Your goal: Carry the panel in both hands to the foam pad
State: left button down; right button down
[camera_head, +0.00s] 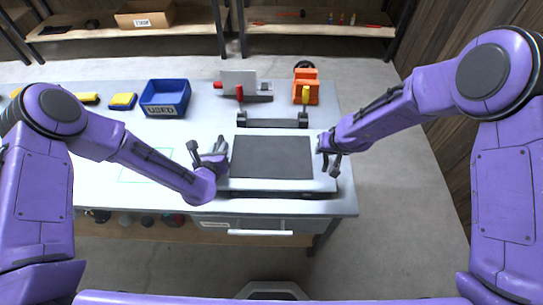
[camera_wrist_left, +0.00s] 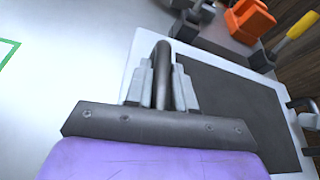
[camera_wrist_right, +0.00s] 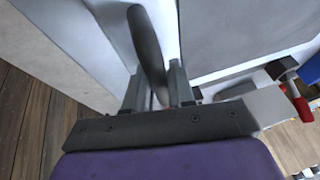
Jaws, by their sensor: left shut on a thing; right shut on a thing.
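The panel (camera_head: 307,184) is a pale plate with a dark grey rectangle across its middle. It lies about level above the front right of the workbench, over a dark wheeled frame (camera_head: 272,123). My left gripper (camera_head: 222,152) is shut on a dark curved handle (camera_wrist_left: 162,72) at the panel's left side. My right gripper (camera_head: 330,158) is shut on the opposite handle (camera_wrist_right: 147,45). The panel also shows in the left wrist view (camera_wrist_left: 137,57). I cannot tell whether it touches the frame. I cannot pick out a separate foam pad.
A grey tool with red parts (camera_head: 238,83) and an orange holder (camera_head: 306,88) stand behind the frame. A green outline (camera_head: 147,182) marks clear bench at left.

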dwell(0.6)
